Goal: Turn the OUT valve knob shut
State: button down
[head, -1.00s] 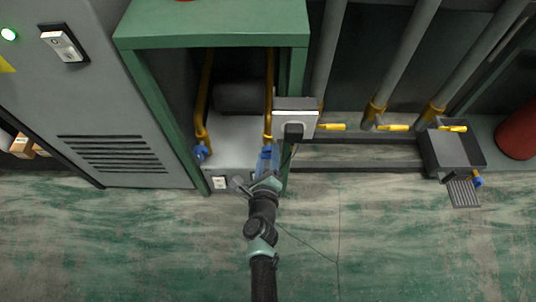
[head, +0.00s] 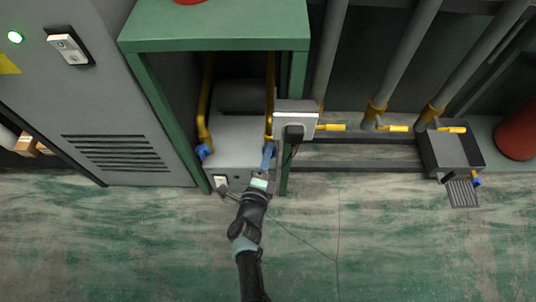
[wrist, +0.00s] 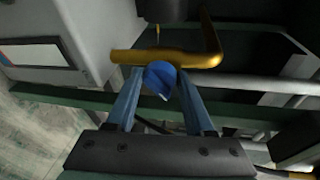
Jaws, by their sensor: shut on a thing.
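A blue valve knob (wrist: 160,76) sits on a yellow pipe (wrist: 180,58) in the wrist view. My gripper (wrist: 159,88) has its two blue fingers on either side of the knob and is shut on it. In the head view my gripper (head: 268,152) reaches the right-hand yellow pipe (head: 270,95) inside the green frame, and the knob there is mostly hidden by the fingers. A second blue knob (head: 203,152) is at the foot of the left yellow pipe (head: 204,120). I cannot read any IN or OUT label.
A green frame (head: 215,28) surrounds the grey unit (head: 235,135). A grey box with a black plug (head: 294,115) is close to the right of my gripper. A grey cabinet (head: 110,110) stands left. The floor in front is clear.

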jog(key=n, duration=0.1)
jog(key=n+t+b, duration=0.1)
jog(key=n, duration=0.1)
jog(key=n+h+b, duration=0.1)
jog(key=shift+f+n, duration=0.3)
jog(key=shift+n, duration=0.1)
jog(key=n+t+b, duration=0.1)
jog(key=n+b, duration=0.1)
jog(key=n, duration=0.2)
jog(key=shift+n+h+b, duration=0.3)
jog(key=shift+b, duration=0.1)
jog(key=shift+n+t, duration=0.3)
jog(key=c, duration=0.6)
grip_release()
jog(key=p+v, duration=0.4)
jog(key=v, duration=0.9)
